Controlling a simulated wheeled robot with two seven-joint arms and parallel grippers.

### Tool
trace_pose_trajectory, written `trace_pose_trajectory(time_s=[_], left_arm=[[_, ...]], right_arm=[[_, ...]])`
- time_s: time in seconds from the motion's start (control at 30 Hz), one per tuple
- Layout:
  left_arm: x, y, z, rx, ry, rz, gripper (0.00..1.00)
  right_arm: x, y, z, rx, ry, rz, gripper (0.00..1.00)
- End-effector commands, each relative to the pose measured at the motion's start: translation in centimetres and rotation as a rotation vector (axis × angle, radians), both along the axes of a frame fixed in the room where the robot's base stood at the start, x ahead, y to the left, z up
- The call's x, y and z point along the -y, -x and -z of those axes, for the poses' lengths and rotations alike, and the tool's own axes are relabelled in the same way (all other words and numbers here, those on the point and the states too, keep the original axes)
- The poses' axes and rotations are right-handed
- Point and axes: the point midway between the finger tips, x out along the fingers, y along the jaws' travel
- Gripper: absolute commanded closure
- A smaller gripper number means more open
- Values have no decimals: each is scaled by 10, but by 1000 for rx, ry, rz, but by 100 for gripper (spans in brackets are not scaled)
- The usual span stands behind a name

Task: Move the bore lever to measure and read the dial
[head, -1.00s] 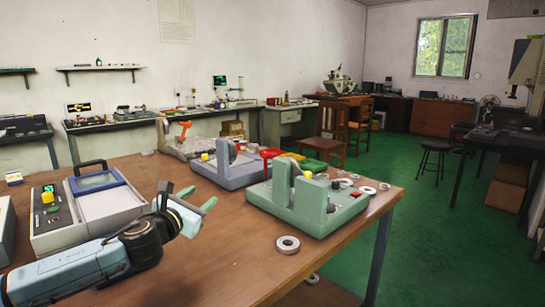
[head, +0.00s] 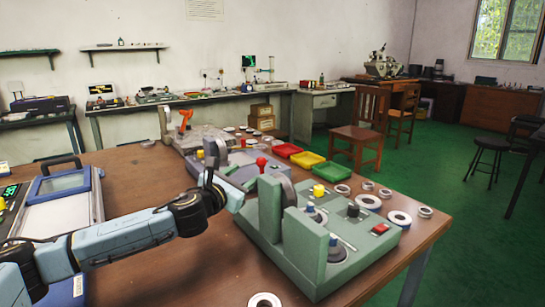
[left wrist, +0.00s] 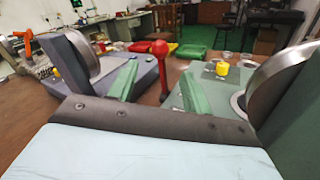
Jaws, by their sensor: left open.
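A lever with a red ball knob (head: 261,163) stands between the blue-grey device and the green device. In the left wrist view the red knob (left wrist: 160,47) and its red stem show between my two green fingers. My left gripper (head: 240,174) is open at the green device's left side, one finger to each side of the lever; I cannot tell whether they touch it. The green bench device (head: 272,215) carries a large metal disc (left wrist: 278,78) and yellow, blue and black knobs. No readable dial face shows. My right gripper is not in view.
The blue-grey device (head: 240,160) stands just behind. A loose ring (head: 264,300) lies at the front.

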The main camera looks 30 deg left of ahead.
Motion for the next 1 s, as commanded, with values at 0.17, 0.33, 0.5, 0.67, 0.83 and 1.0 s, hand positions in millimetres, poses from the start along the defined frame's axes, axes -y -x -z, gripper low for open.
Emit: trace_pose_trajectory(time_s=[0.17,0.33,0.5,0.67,0.83,1.0], left_arm=[[-2,-20,-1,3,4,-1,51],[-4,-47,-1,5,5,-1,51],[-7,-74,-1,4,5,0,51],[-9,-99,0,3,4,0,51],[-11,-117,0,2,4,-1,51],[-12,-126,0,1,1,0,51]], right_arm=[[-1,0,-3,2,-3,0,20],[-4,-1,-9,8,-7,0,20],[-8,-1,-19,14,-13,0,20],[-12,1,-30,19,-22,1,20],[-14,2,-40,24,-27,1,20],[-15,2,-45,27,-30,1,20]])
